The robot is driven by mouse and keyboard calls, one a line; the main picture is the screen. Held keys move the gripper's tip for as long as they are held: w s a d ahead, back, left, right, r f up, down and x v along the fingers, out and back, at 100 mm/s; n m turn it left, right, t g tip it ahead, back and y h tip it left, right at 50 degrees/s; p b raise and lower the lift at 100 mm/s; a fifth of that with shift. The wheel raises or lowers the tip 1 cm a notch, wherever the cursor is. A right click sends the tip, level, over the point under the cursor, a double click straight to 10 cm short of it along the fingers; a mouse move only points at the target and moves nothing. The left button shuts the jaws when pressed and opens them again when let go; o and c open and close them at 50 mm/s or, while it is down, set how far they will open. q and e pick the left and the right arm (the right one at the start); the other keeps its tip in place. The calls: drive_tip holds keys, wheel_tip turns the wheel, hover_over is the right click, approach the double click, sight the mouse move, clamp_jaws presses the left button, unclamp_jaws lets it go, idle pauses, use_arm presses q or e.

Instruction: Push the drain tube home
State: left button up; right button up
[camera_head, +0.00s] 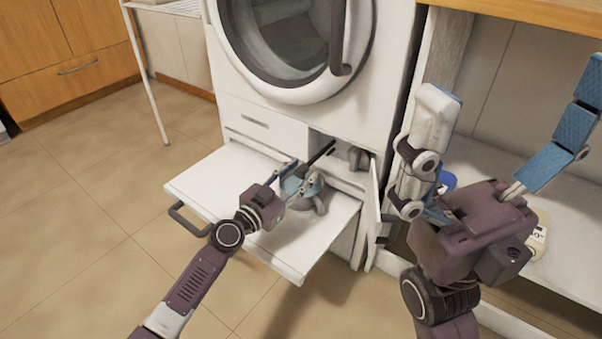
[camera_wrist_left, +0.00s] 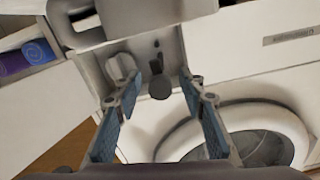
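The drain tube (camera_head: 322,152), thin and black, sticks out of a small open compartment low on the front of the white washing machine (camera_head: 270,110). In the left wrist view, the tube's dark round end (camera_wrist_left: 159,87) lies between the lines of my left fingers, with gaps on both sides. My left gripper (camera_head: 303,178) is open, in front of the compartment and above the pulled-out white shelf (camera_head: 220,185); it also shows in the left wrist view (camera_wrist_left: 160,92). A grey knob (camera_head: 357,157) sits to the tube's right. My right gripper (camera_head: 512,95) is spread open and empty, at the right.
A grey vessel (camera_head: 313,204) is on the shelf under my left gripper, partly hidden; its broad grey body (camera_wrist_left: 150,18) spans the top of the wrist view. The small compartment door (camera_head: 372,215) stands open.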

use_arm(q)
drive_tip(key=shift+w+d, duration=0.15)
drive_tip(key=shift+w, duration=0.1)
clamp_jaws()
idle(0.3)
